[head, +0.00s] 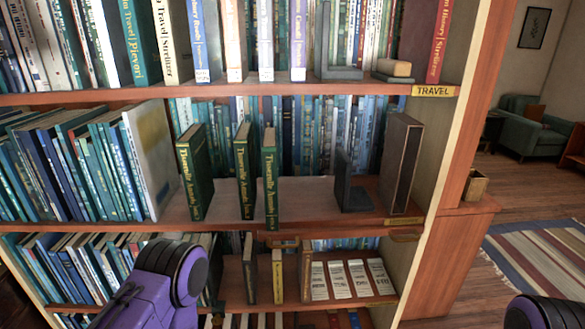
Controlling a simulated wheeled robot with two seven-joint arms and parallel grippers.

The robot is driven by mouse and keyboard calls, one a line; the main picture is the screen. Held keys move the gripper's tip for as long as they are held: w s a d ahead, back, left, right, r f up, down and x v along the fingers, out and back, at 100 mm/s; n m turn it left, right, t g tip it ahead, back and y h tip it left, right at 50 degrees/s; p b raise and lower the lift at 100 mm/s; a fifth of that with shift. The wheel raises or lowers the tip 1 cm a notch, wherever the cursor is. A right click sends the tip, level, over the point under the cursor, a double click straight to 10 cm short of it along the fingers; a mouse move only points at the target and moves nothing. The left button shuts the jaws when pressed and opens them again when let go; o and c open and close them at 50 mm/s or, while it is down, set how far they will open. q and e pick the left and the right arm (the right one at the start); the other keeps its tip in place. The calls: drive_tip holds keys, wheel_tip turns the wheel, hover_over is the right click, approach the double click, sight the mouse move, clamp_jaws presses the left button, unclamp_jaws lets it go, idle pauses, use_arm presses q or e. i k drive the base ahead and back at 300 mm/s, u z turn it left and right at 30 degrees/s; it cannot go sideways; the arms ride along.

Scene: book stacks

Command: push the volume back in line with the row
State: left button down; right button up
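Three dark green volumes with gold lettering stand upright and apart on the middle shelf: the left one (194,172), the middle one (244,170) and the right one (270,180). The right volume sticks out furthest toward me, its lower end overlapping the shelf's front edge (330,222). The other two sit further back. A dark bookend (350,184) stands to the right of them, with a gap between. Neither of my grippers is in view. Only purple and black parts of my arms show at the bottom left and bottom right corner.
Leaning books (75,165) fill the shelf's left part. A tall dark brown box-like volume (400,165) stands near the right upright. The upper shelf (300,88) overhangs with books and a TRAVEL label. The lower shelf (235,285) holds books and white cards. Open floor lies right.

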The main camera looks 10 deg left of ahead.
sight(269, 145)
drive_tip(key=u, duration=1.8)
drive_tip(key=k, duration=1)
drive_tip(key=z, duration=1.7)
drive_tip(key=i, duration=0.5)
